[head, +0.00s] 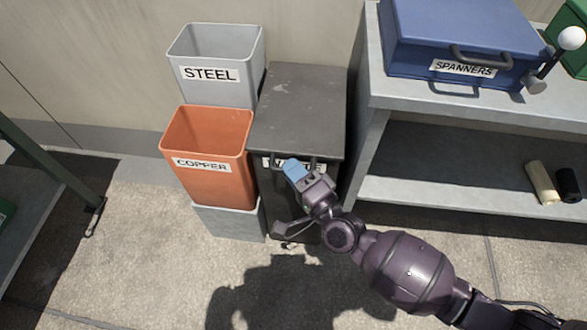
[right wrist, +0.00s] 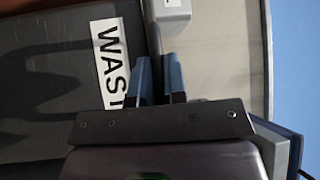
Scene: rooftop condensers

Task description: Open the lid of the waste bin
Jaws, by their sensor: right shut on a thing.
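The waste bin (head: 272,190) is a dark grey box between the copper bin and the shelf unit. Its flat lid (head: 300,105) looks closed. A white label on its front is mostly hidden by my gripper in the head view; in the right wrist view the label (right wrist: 110,62) reads "WAST". My right gripper (head: 294,168), with blue fingers, is at the front edge of the lid. It is shut on the dark lid handle (head: 313,159), which the fingers largely hide. The fingers (right wrist: 160,80) also show beside the label in the right wrist view. My left gripper is out of view.
An orange copper bin (head: 215,180) and a grey steel bin (head: 215,90) stand close on the left. A grey shelf unit (head: 445,200) stands close on the right, with a blue spanners box (head: 450,30) on top.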

